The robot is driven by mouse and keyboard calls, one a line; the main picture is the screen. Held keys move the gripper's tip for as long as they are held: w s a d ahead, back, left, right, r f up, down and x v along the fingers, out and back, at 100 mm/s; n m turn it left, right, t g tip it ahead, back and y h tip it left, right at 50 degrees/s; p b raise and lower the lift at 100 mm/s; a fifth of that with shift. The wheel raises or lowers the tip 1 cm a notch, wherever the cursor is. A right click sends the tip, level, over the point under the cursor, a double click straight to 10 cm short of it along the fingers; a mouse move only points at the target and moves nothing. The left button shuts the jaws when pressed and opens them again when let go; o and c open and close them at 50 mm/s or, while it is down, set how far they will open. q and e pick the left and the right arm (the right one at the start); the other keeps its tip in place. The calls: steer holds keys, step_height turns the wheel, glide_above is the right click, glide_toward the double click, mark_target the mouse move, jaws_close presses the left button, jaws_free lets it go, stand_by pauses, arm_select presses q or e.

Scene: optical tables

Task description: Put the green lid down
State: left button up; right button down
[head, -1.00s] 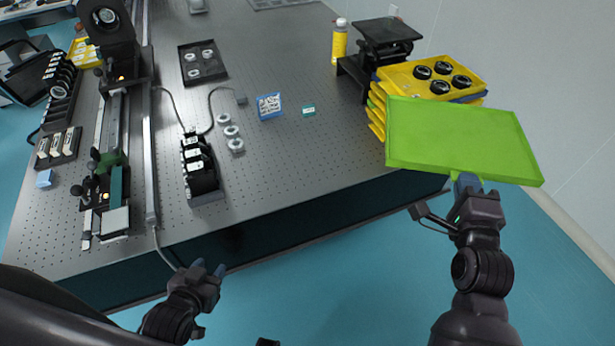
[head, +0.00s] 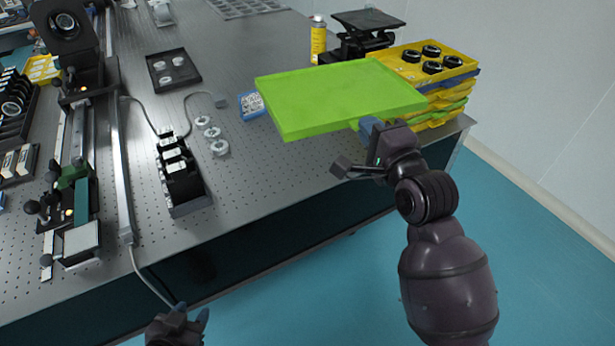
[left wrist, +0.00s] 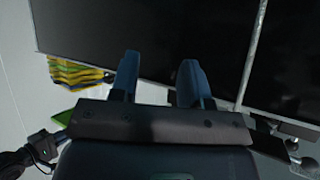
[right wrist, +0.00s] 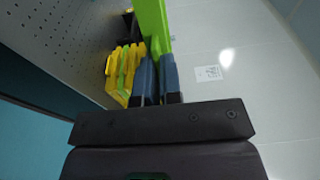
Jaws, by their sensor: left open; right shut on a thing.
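The green lid (head: 335,97) is a flat, bright green rectangular tray shape, held roughly level above the right part of the optical table. My right gripper (head: 372,127) is shut on its near edge. In the right wrist view the lid (right wrist: 152,25) shows edge-on between the blue fingertips (right wrist: 157,80). My left gripper (head: 188,318) is at the bottom of the head view, in front of the table's near edge, empty. In the left wrist view its two blue fingers (left wrist: 158,80) are apart with nothing between them.
A stack of yellow, blue and green trays (head: 455,85) with black round parts on top stands right of the lid. A yellow bottle (head: 318,42) and a black stand (head: 368,30) are behind. A black module row (head: 180,175) sits left; bare tabletop (head: 265,170) lies between.

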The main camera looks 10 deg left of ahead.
steer(key=w+a+f+n+g+y+b, duration=0.1)
steer(key=w+a+f+y+b, duration=0.15)
steer(key=a+f, duration=0.2)
step_height(320, 180, down, 19)
steer(key=b, duration=0.6)
steer(key=shift+s+a+r+n, duration=0.15)
steer(key=shift+s+a+n, duration=0.05)
steer(key=shift+a+n, duration=0.1)
steer(key=c, duration=1.7)
jaws_free()
steer(key=shift+f, duration=0.25)
steer(key=shift+c, duration=0.2)
steer(key=o, duration=0.4)
arm_select(q)
step_height(320, 180, down, 10)
steer(key=s+g, duration=0.1)
steer(key=s, duration=0.1)
steer(key=shift+a+g, duration=0.15)
steer(key=shift+g, duration=0.15)
arm_select(e)
steer(key=shift+o, duration=0.2)
arm_select(q)
steer(key=shift+s+f, duration=0.1)
